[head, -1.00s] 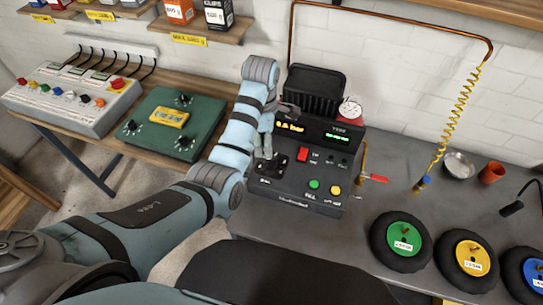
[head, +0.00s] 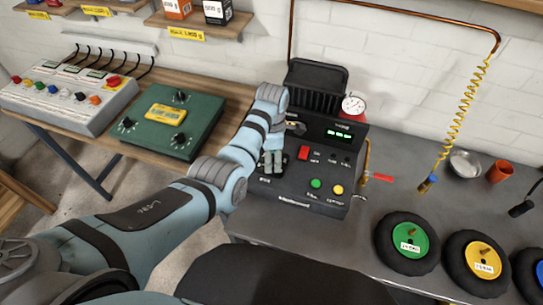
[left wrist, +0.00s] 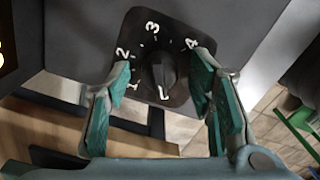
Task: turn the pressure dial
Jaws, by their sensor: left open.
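The pressure dial (left wrist: 157,70) is a black round knob on a dark square plate with white numerals around it, seen in the left wrist view. The plate is on the front of a black console (head: 300,200). My left gripper (left wrist: 161,76) is open, with one teal finger on each side of the knob. Gaps show between the fingers and the knob. In the head view, my left gripper (head: 271,163) is at the console's left front and hides the knob. My right gripper is not in view.
The console also has a red switch (head: 304,153), a green button (head: 316,183) and a yellow button (head: 337,189). Wheels lie on the grey bench.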

